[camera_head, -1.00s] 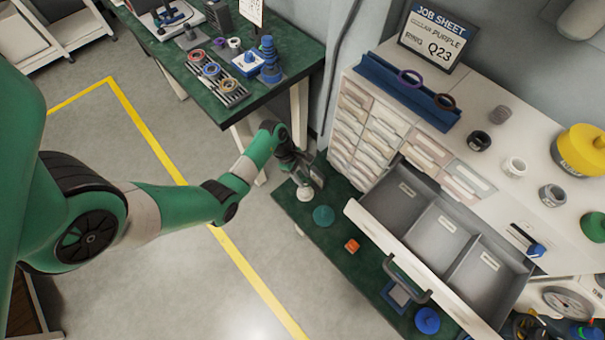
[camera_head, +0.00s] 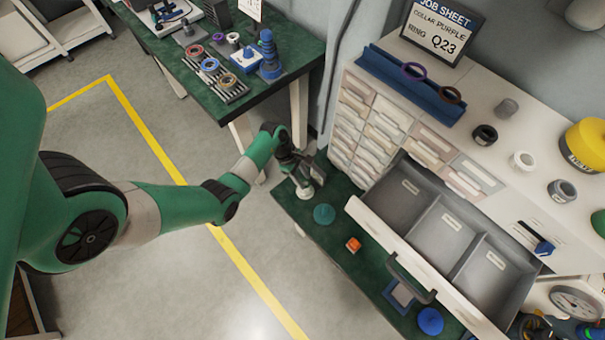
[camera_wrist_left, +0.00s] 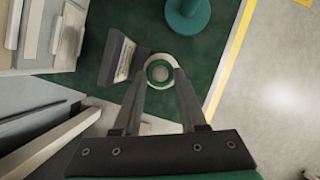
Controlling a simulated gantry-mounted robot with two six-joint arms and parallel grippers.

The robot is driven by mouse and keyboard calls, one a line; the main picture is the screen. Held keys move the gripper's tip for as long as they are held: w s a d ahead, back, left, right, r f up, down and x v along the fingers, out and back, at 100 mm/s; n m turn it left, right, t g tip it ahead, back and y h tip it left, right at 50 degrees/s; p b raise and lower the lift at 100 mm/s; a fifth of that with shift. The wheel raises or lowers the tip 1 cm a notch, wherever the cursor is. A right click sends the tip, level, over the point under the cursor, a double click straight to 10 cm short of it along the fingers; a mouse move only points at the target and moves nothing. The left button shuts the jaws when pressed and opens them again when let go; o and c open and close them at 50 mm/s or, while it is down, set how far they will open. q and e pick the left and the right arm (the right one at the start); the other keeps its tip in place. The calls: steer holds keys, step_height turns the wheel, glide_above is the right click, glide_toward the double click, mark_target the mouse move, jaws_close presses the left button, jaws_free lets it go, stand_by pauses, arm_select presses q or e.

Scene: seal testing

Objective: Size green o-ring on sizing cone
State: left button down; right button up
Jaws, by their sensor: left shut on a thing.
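My left gripper (camera_head: 304,181) is over the far left end of the low green-topped bench. My right gripper is not in view.
A teal round knob-like piece (camera_head: 324,214) and an orange part (camera_head: 353,244) lie on the low bench. An open grey drawer (camera_head: 437,233) juts out over it. A blue stepped cone (camera_head: 269,58) and several rings on a rack (camera_head: 222,78) stand on the back bench.

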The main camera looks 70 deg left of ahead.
arm_select(q)
steer(key=shift+f+b, duration=0.35)
steer(key=shift+f, duration=0.25)
steer(key=shift+c, duration=1.8)
jaws_free()
steer(key=shift+r, duration=0.1)
steer(key=shift+r, duration=0.1)
step_height(320, 180, up, 9)
steer(key=p, duration=0.9)
steer(key=shift+p, duration=0.4)
